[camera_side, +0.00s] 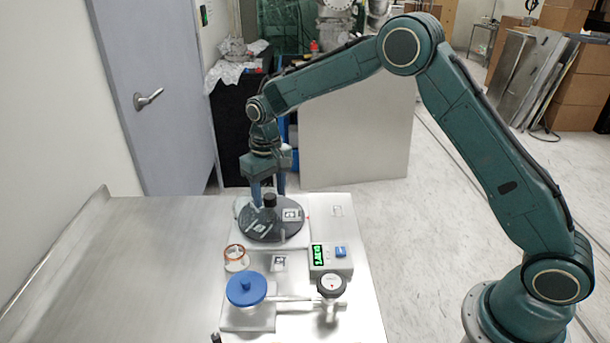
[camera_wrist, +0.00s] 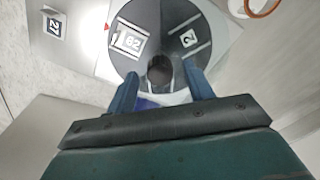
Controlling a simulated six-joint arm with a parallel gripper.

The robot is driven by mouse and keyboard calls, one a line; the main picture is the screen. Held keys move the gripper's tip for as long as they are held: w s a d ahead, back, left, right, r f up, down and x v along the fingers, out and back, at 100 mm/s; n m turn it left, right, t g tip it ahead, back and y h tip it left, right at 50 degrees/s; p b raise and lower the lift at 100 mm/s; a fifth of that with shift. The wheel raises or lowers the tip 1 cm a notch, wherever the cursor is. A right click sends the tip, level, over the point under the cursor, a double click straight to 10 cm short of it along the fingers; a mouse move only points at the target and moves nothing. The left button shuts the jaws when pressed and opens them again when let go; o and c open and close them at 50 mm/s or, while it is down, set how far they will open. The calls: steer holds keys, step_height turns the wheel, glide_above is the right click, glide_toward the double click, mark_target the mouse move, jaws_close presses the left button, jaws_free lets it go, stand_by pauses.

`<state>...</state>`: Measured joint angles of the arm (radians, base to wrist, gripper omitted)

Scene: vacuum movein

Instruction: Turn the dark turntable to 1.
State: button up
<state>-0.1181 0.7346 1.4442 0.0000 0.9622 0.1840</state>
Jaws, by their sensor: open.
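The dark turntable (camera_side: 283,231) is a round black disc on a pale base at the back of the metal bench. A dark upright knob (camera_side: 269,201) stands on it; the wrist view shows the knob (camera_wrist: 160,69) from above. White marked labels sit on the disc: one (camera_wrist: 131,41) reads like 82, another (camera_wrist: 189,39) like 2. A small red pointer (camera_wrist: 107,25) is beside the rim, nearest the 82-like label. My gripper (camera_side: 269,197) points down, its blue fingers apart on either side of the knob. Contact with the knob cannot be told.
In front stand a clear jar with an orange rim (camera_side: 236,258), a blue-lidded vessel (camera_side: 246,288), a round gauge (camera_side: 331,286) and a box with a green display (camera_side: 318,256). The bench's left side (camera_side: 150,270) is clear.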

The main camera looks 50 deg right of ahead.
jaws_close()
